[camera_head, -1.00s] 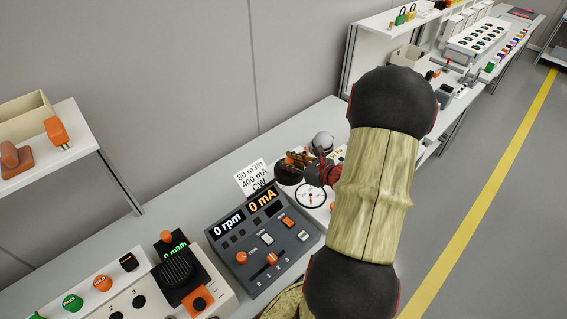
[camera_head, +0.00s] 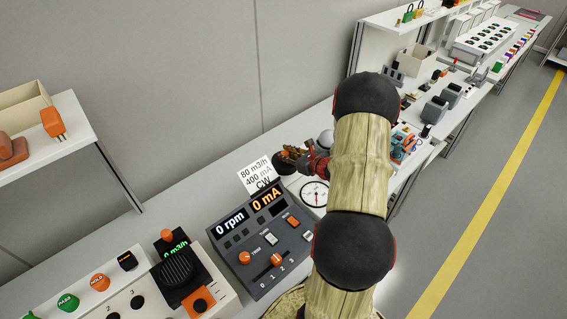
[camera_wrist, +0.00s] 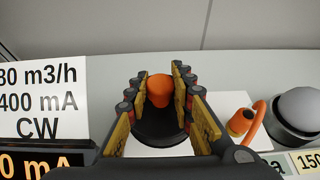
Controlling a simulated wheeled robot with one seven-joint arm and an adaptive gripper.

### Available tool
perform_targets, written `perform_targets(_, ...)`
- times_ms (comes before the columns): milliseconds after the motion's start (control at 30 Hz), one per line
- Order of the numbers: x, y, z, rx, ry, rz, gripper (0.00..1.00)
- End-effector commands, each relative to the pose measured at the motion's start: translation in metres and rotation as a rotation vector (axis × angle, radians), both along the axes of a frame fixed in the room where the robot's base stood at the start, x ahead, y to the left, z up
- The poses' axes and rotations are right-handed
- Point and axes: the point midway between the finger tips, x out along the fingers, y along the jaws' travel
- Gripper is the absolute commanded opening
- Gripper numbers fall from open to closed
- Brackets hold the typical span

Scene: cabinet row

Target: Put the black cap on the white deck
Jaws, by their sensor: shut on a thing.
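The black cap (camera_wrist: 152,128) is a round black disc with an orange knob (camera_wrist: 159,90) on top, between my fingers in the wrist view. My gripper (camera_wrist: 158,79) is shut on the cap by its knob. In the head view my gripper (camera_head: 293,155) and the dark cap (camera_head: 281,165) are behind the display box, partly hidden by my arm. White deck surface (camera_wrist: 235,101) shows right of the cap in the wrist view, and a white deck with a dial (camera_head: 309,205) in the head view. I cannot tell whether the cap touches it.
A control box (camera_head: 258,230) with displays and a white card (camera_head: 260,176) stand close left of the gripper. A grey dome (camera_wrist: 300,108) and an orange looped part (camera_wrist: 243,120) are to the right. A shelf (camera_head: 60,150) is at left. Grey bench top is clear behind.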

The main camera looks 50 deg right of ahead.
Motion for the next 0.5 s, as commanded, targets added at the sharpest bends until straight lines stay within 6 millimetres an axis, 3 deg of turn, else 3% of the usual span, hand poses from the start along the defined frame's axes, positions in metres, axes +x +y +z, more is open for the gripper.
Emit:
perform_targets(267,0.013,-0.004,-0.016,0.000,0.000,0.002,0.00)
perform_targets(500,0.014,-0.005,-0.048,0.001,0.001,0.000,0.00)
